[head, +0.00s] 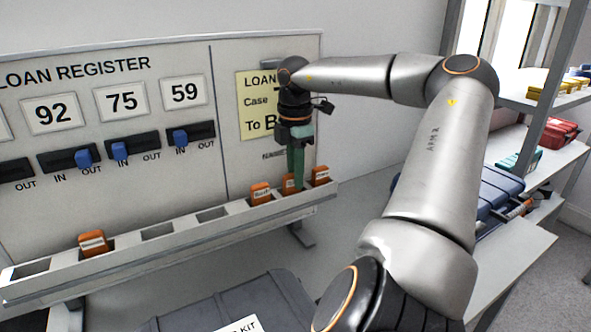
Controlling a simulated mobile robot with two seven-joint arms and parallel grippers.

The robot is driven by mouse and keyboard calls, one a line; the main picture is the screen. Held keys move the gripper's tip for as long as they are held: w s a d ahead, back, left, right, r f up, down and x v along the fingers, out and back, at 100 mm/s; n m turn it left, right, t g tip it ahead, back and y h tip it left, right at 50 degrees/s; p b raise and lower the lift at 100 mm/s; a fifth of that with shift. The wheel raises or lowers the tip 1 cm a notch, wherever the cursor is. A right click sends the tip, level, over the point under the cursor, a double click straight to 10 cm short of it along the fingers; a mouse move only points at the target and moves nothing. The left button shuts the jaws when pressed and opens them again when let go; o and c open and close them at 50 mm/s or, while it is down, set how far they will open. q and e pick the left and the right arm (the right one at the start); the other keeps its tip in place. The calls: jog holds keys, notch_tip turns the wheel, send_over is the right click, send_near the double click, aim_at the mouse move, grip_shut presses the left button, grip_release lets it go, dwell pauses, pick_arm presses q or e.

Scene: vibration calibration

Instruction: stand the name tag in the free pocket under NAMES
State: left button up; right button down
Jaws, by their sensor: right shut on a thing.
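My right gripper (296,182) points down at the right end of the long grey rail (150,262). It is shut on an orange name tag (288,186), which stands upright between two other orange tags. The tag's lower end is at the rail; I cannot tell whether it rests on the pocket floor. One neighbouring tag (260,193) stands just left of it and another (320,176) just right. The NAMES lettering (272,155) on the board above is small and partly hidden by my gripper. My left gripper is not in view.
Another orange tag (93,243) stands farther left in the rail, with empty pockets around it. The loan register board (185,60) with blue sliders rises behind. A dark case (225,305) lies in front. Shelves with a blue case (500,190) stand at right.

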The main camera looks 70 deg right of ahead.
jog(key=shift+f, duration=0.3)
jog(key=c, duration=0.8)
grip_release()
jog(key=shift+r, duration=0.15)
notch_tip(320, 180, up, 12)
jog(key=shift+r+p, duration=0.2)
jog(key=shift+p, duration=0.6)
